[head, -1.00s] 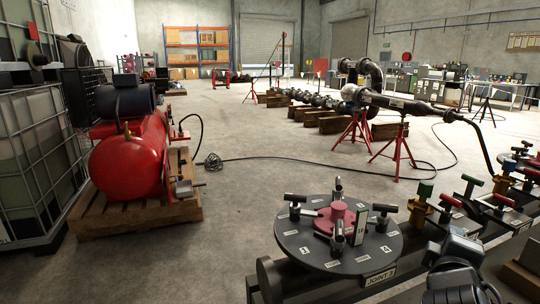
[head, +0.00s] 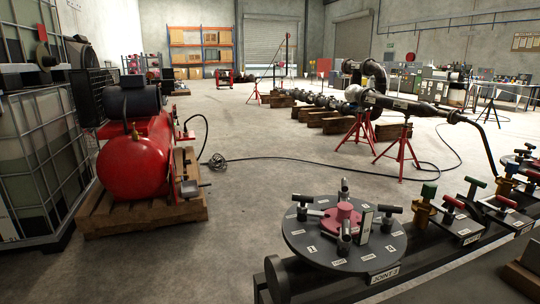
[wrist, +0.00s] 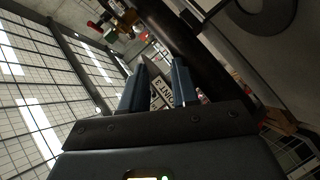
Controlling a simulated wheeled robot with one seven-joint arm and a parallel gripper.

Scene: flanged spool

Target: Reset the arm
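My gripper (wrist: 160,80) shows only in the wrist view, where its two blue-grey fingers stand apart with a gap between them. It is open, and I see nothing held in it. Behind the gap is the white "JOINT 3" label (wrist: 163,94), which also shows in the head view (head: 384,275). A pink hub (head: 343,214) and several black T-handled tools stand on the plate. My arm and gripper are out of the head view.
A dark beam (head: 440,262) carries the plate and more handled tools to the right, including a green-topped one (head: 428,190). A red compressor (head: 135,165) stands on a pallet (head: 145,215) at left beside a caged tank (head: 35,150). The floor between is open, with a cable across it.

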